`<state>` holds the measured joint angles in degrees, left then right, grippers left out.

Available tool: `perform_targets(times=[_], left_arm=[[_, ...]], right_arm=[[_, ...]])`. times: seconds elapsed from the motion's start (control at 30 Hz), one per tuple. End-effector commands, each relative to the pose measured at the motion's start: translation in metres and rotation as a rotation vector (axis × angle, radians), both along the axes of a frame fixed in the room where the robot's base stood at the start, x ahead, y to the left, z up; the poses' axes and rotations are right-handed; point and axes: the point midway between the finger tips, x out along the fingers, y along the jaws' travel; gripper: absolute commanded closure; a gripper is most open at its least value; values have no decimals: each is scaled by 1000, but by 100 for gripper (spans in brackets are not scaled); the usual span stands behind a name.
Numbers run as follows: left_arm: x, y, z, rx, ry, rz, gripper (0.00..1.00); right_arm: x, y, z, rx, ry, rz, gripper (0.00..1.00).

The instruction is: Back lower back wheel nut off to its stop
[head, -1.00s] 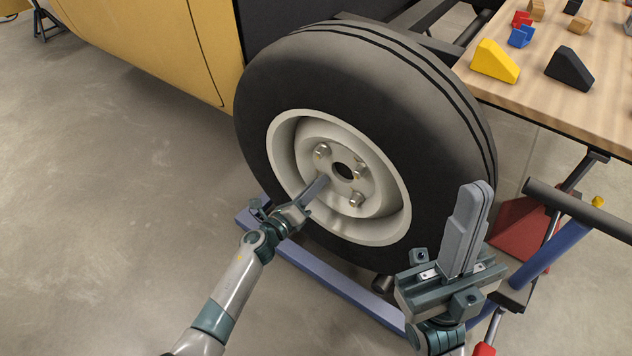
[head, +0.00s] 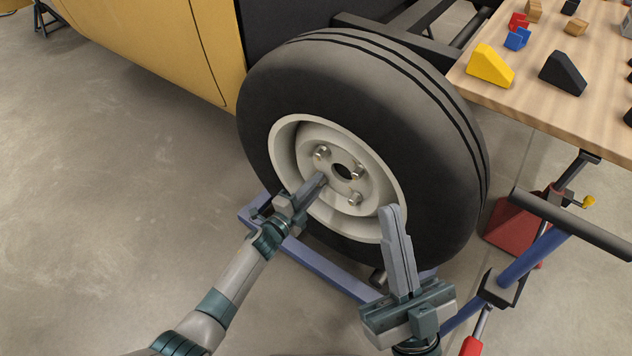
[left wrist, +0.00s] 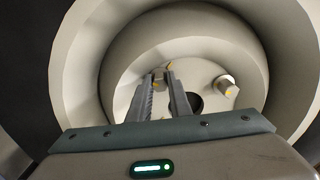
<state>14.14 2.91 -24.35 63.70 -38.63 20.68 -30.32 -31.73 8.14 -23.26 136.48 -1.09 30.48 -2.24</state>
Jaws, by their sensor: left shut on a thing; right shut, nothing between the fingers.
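The wheel (head: 292,180) has a pale rim with a dark centre hole and several nuts: an upper nut (head: 322,153), a right nut (head: 357,171) and a lower right nut (head: 354,198). My left gripper (head: 322,179) reaches into the rim at the lower left of the hub and is shut on a nut, the lower back wheel nut, which its fingers hide in the head view. In the left wrist view the fingers (left wrist: 161,80) close around it in front of the hub face. My right gripper (head: 390,210) is shut and empty, in front of the tyre's lower right.
A wooden table (head: 560,100) with a yellow wedge (head: 490,66), a black wedge (head: 563,74) and small blocks stands at right. A blue bar (head: 330,268) runs below the wheel. A blue stand with a dark crossbar (head: 575,222) is at lower right.

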Motion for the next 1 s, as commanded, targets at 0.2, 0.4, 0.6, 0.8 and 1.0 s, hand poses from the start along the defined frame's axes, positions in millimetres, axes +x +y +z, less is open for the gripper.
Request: perform_targets(times=[0.2, 0.4, 0.6, 0.8, 1.0], left_arm=[[0, 1, 0, -140, 106, 2, 100], [0, 1, -1, -229, 169, 1, 100], [0, 1, -2, -271, 200, 1, 100], [0, 1, -2, -280, 205, 2, 100], [0, 1, -2, -279, 204, 1, 100]], right_arm=[[-2, 10, -14, -24, 98, 18, 100], [-4, 16, -25, -38, 155, 31, 100], [-4, 18, -30, -46, 181, 36, 100], [-5, 19, -32, -48, 188, 37, 100], [-6, 19, -33, -49, 193, 37, 100]])
